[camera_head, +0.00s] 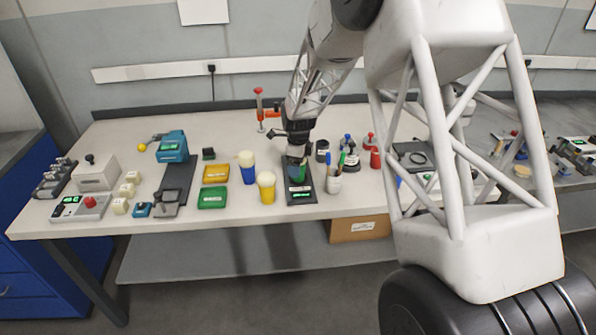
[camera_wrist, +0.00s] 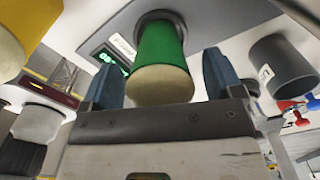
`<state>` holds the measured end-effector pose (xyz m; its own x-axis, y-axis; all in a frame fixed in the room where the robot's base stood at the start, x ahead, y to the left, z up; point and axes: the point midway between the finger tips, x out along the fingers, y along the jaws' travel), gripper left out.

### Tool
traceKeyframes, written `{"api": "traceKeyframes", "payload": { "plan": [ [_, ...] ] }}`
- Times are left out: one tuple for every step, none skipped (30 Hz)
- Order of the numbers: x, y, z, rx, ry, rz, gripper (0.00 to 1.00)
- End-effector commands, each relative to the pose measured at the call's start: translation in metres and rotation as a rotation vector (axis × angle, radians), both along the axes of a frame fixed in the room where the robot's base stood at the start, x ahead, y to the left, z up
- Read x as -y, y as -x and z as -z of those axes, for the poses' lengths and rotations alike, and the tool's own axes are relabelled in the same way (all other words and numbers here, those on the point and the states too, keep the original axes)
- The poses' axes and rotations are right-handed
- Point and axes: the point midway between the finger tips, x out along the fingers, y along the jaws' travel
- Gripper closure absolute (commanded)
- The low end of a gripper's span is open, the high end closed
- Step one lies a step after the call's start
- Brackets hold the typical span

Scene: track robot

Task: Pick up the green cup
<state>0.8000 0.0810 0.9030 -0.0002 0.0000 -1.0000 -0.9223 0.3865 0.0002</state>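The green cup (camera_wrist: 162,50) has a pale, cream-coloured end facing the wrist camera. It stands on a dark scale (camera_head: 300,198) with a green lit display. In the head view the cup (camera_head: 302,172) shows only in part under my gripper (camera_head: 297,156), which hides much of it. In the wrist view the blue-grey fingers of my gripper (camera_wrist: 162,82) are spread, one on each side of the cup, with a small gap showing on both sides. The gripper is open and points down at the cup.
A yellow cup (camera_head: 267,188) and a blue cup (camera_head: 247,168) stand close on the left. A pen holder (camera_head: 335,182) with pens and a dark grey container (camera_head: 323,151) are close on the right. The table's front strip (camera_head: 240,218) is clear.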

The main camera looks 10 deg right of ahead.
Motion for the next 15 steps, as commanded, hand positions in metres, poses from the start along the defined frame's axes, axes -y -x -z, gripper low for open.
{"api": "traceKeyframes", "payload": {
  "plan": [
    [0.0000,0.0000,0.0000,0.000,0.000,0.000,0.23],
    [0.0000,0.0000,-0.0001,0.000,0.000,0.000,0.27],
    [0.0000,0.0000,-0.0001,0.000,0.000,0.000,0.33],
    [0.0000,0.0000,-0.0001,0.000,0.000,0.000,0.38],
    [0.0000,0.0000,-0.0001,0.000,0.000,0.000,0.42],
    [0.0000,0.0000,-0.0001,0.000,0.000,0.000,0.49],
    [0.0000,0.0000,-0.0001,0.000,0.000,0.000,0.53],
    [0.0000,0.0000,-0.0001,0.000,0.000,0.000,0.58],
    [0.0000,0.0000,-0.0001,0.000,0.000,0.000,0.64],
    [0.0000,-0.0001,-0.0002,0.000,0.000,0.000,0.65],
    [0.0000,-0.0001,-0.0002,0.000,0.000,0.000,0.69],
    [0.0000,-0.0001,-0.0002,0.000,0.000,0.000,0.69],
    [0.0000,-0.0001,-0.0002,0.000,0.000,0.000,0.69],
    [0.0000,-0.0001,-0.0002,0.000,0.000,0.000,0.69],
    [-0.0001,-0.0001,-0.0002,0.000,0.000,0.000,0.69]
  ]
}}
